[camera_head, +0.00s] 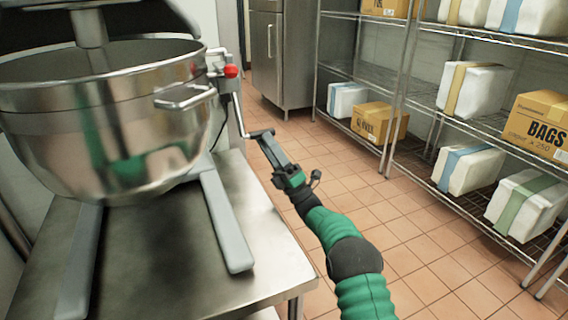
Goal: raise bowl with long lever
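The large steel mixer bowl (60,125) fills the left of the head view, held above the base of the mixer, with a loop handle (186,97) on its side. The long lever (239,113) hangs down from the mixer's side beside a red knob (231,71), and its lower end bends to the right. My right gripper (269,143) is at that lower end, with its fingers pointing up and left along it. The fingers overlap the lever's end, so I cannot tell whether they are closed on it. My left gripper is not in view.
The mixer's legs (226,222) stand on a steel table (180,268). Wire shelves (440,190) with boxes and wrapped packs line the right side. A steel cabinet (281,55) stands at the back. The tiled floor (430,255) between table and shelves is clear.

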